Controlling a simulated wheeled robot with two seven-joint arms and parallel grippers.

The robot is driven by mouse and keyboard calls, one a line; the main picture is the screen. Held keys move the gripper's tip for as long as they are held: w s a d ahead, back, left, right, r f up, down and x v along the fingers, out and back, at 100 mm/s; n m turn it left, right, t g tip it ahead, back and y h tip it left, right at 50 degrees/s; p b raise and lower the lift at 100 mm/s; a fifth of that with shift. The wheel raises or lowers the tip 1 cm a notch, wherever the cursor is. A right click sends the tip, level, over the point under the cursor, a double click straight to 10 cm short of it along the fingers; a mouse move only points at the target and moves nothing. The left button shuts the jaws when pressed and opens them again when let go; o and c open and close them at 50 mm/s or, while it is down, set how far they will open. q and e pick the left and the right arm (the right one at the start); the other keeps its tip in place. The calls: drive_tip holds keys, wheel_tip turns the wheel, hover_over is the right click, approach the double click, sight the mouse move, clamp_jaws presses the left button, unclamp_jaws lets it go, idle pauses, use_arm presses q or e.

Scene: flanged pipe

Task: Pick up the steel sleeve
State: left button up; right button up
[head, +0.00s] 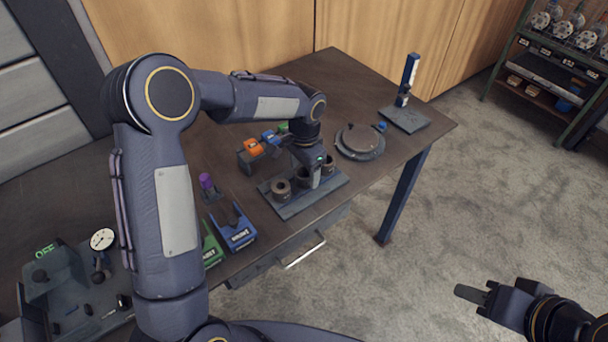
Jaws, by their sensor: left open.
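A dark flat tray (300,203) lies near the table's front edge and holds short round hollow pieces. One sleeve-like piece (281,188) stands upright at its left end. Another (328,165) stands toward its right end, and a third is partly hidden behind my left gripper. I cannot tell from colour which is the steel sleeve. My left gripper (314,178) points down over the middle of the tray, open, with its fingers at the middle piece. Whether they touch it is not clear. My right gripper (472,294) hangs over the floor at the lower right, away from the table.
A blue bin (236,234) and a green bin (211,247) stand left of the tray. Orange (253,147) and blue blocks sit behind it. A round grey plate (360,142) and a blue upright stand (409,78) are to the right. A dial gauge (102,240) is at left.

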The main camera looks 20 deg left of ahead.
use_arm(q)
drive_tip(key=shift+f, duration=0.7)
drive_tip(key=c, duration=1.2)
drive_tip(key=shift+r, duration=0.2)
drive_tip(key=shift+r, duration=0.25)
wheel_tip(320, 180, up, 2)
drive_tip(key=shift+r, duration=0.15)
drive_tip(key=s+d+r+p, duration=0.1)
drive_tip(key=s+d+r, duration=0.3)
drive_tip(key=r, duration=0.3)
drive_tip(key=s+d+r+p, duration=0.1)
drive_tip(key=s+d+r, duration=0.3)
drive_tip(key=d+r, duration=0.3)
drive_tip(key=shift+d+r+p, duration=0.3)
drive_tip(key=shift+r+p, duration=0.1)
drive_tip(key=shift+r, duration=0.25)
